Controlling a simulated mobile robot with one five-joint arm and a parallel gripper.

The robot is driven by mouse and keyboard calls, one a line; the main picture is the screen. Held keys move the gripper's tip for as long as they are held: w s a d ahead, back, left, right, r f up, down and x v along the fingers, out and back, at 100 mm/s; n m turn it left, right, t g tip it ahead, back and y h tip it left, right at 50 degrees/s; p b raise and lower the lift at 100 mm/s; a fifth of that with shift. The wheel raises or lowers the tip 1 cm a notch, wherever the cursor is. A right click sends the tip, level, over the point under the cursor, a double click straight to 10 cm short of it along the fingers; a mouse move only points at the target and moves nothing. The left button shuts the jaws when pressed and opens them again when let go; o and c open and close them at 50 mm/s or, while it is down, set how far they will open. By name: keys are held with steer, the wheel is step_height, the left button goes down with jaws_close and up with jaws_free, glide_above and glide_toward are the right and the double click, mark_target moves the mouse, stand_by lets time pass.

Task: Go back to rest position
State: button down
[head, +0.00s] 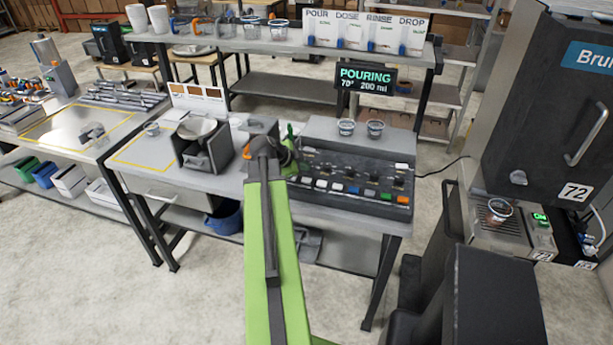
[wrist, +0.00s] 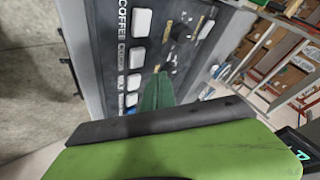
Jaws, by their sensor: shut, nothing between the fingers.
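My gripper (head: 290,142) is at the end of my green arm, at the left end of the button panel (head: 352,188). In the wrist view my green fingers (wrist: 157,92) look shut and empty, in front of the panel face. The panel (wrist: 120,58) shows tilted there, with white buttons and lettering reading "COFFEE". In the head view it has a row of coloured buttons along its front. My arm hides part of the panel's left end, and I cannot tell whether the fingers touch it.
A display (head: 366,79) reads "POURING". Two small cups (head: 346,127) stand behind the panel. A dark box with a bowl (head: 203,143) is left of my arm. A large dark machine (head: 548,110) stands at right with a cup (head: 499,209). Floor at lower left is clear.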

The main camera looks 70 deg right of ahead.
step_height(320, 180, up, 3)
steer(key=shift+f+p, duration=0.15)
steer(key=shift+p, duration=0.8)
steer(key=shift+f, duration=0.1)
